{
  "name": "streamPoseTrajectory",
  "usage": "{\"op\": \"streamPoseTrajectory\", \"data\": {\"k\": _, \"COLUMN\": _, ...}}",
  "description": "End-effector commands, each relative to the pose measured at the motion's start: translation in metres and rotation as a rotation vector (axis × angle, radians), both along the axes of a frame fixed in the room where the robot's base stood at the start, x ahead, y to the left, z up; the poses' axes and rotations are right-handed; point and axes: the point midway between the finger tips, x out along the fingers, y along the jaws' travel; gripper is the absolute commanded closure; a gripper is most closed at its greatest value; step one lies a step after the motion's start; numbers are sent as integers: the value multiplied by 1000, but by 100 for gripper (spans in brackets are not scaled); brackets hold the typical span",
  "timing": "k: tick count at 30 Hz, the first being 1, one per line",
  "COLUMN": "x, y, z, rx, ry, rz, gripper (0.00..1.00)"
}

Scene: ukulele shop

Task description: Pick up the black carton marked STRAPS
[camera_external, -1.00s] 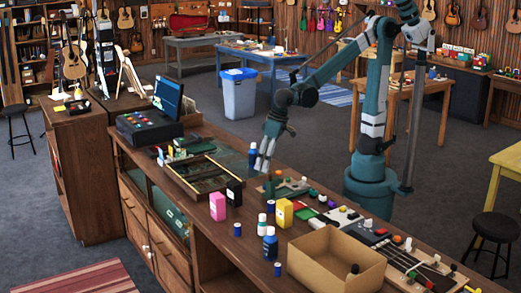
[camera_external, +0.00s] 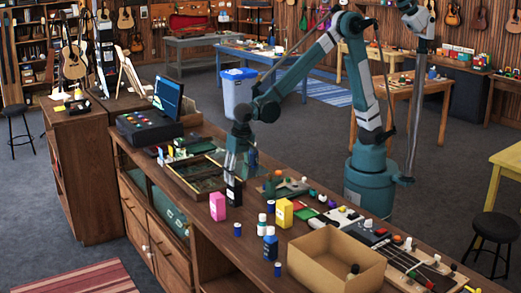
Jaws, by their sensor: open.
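The small black carton (camera_external: 234,194) stands upright on the wooden counter, just right of the pink carton (camera_external: 218,207). Its marking is too small to read. My gripper (camera_external: 234,177) points down at the top of the black carton and overlaps it in the picture. Its fingers are open. I cannot tell whether they are around the carton's top or just above or behind it.
A divided wooden tray (camera_external: 187,183) lies close on the left. A yellow carton (camera_external: 284,213), blue bottles (camera_external: 270,245) and an open cardboard box (camera_external: 322,280) stand to the right. Small blue cans (camera_external: 237,229) stand in front.

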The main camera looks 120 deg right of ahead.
Motion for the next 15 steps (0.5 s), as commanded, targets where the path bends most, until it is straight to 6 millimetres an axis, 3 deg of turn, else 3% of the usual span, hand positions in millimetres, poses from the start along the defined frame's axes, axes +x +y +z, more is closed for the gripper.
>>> {"op": "streamPoseTrajectory", "data": {"k": 15, "x": 9, "y": -5, "z": -9, "rx": -2, "ry": 13, "rz": -53, "gripper": 55}}
